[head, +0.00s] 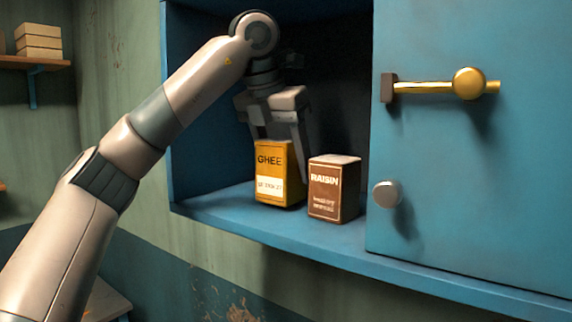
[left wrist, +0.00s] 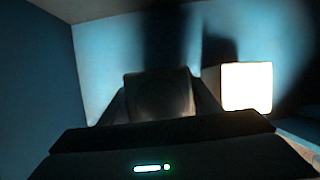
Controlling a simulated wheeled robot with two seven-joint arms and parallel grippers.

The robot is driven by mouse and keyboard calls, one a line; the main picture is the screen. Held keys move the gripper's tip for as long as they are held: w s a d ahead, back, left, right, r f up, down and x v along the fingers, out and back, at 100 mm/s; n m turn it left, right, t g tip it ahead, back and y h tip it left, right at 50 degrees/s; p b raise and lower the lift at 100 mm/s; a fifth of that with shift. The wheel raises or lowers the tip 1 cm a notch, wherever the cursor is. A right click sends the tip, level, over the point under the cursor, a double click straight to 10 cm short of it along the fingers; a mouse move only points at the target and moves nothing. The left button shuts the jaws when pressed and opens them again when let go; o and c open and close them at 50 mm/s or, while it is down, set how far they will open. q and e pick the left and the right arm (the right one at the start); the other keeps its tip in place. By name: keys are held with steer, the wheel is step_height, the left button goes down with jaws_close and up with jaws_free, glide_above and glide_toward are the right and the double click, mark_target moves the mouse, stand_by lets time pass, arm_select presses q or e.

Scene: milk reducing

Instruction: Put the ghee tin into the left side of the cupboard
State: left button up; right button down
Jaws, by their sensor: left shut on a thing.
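The yellow ghee tin (head: 274,174) stands upright at the open left side of the blue cupboard (head: 330,248), on or just above its floor; I cannot tell which. My left gripper (head: 278,150) reaches down from above and is shut on the tin, a finger on each side. In the left wrist view the tin (left wrist: 160,95) shows dark between the fingers of my left gripper (left wrist: 158,108). My right gripper is not in view.
A brown raisin box (head: 334,190) stands close to the right of the ghee tin; a bright block, likely this box, shows in the left wrist view (left wrist: 246,87). A blue door (head: 460,190) with a brass latch (head: 445,86) and round knob (head: 386,194) covers the right side. A shelf with boxes (head: 38,40) is far left.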

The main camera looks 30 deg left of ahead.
arm_select(q)
steer(key=shift+f, duration=0.3)
steer(key=shift+f, duration=0.1)
steer(key=o, duration=1.5)
steer(key=shift+f, duration=0.1)
steer(key=shift+r, duration=0.2)
